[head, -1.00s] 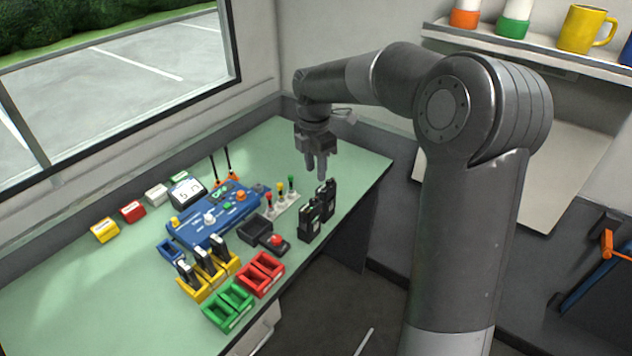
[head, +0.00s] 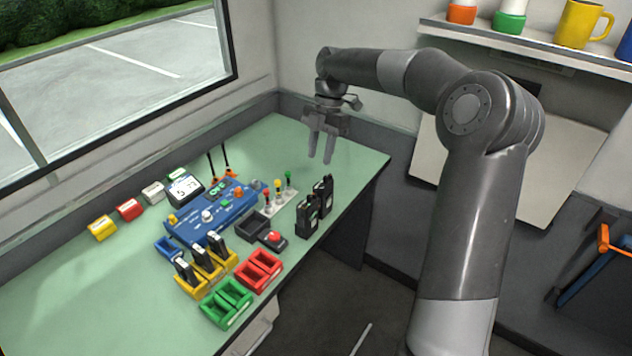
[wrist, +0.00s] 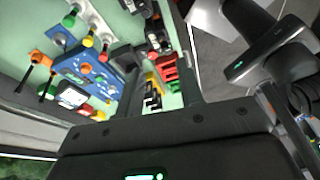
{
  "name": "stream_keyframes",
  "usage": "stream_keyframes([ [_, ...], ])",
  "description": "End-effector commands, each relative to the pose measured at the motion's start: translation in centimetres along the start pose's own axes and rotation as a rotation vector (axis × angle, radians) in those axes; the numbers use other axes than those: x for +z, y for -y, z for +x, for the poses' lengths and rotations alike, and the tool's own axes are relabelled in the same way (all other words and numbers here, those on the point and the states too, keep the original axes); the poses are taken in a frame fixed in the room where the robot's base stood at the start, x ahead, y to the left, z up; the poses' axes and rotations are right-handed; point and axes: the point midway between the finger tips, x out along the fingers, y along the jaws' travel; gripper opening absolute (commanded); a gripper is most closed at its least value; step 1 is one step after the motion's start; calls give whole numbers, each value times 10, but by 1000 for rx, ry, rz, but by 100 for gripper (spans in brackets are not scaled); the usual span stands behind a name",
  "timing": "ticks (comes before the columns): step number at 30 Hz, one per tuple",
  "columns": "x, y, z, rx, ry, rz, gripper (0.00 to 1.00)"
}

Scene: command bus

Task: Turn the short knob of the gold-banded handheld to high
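Two black handhelds stand upright near the right edge of the green table in the head view, a nearer one (head: 307,217) and a farther one (head: 325,192). Several more dark handhelds (head: 201,257) stand in a yellow rack. I cannot make out a gold band or short knob on any of them; they are too small. My gripper (head: 320,159) hangs fingers down, above and beyond the two standing handhelds, touching nothing. Its fingers are apart and nothing is between them. In the wrist view large dark shapes fill the bottom and right; the table lies at upper left.
A blue console (head: 213,218) with knobs sits mid-table, also in the wrist view (wrist: 92,68). Near it are a red-button box (head: 273,239), a stand of coloured-top pieces (head: 279,204), a red tray (head: 259,270) and a green tray (head: 228,303). The table's far right is bare.

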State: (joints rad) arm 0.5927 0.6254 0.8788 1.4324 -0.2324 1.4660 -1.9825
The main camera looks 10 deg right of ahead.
Motion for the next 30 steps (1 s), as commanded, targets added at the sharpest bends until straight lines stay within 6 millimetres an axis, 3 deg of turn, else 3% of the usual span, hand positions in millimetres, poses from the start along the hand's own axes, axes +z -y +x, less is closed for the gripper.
stream_keyframes([
  [3, 12, 4, -4, 15, -71, -55, 34],
  [10, 15, 6, 3, 20, -105, -89, 34],
  [21, 7, 4, 70, 18, -103, -88, 34],
  [30, 5, 4, 99, 20, -101, -88, 34],
])
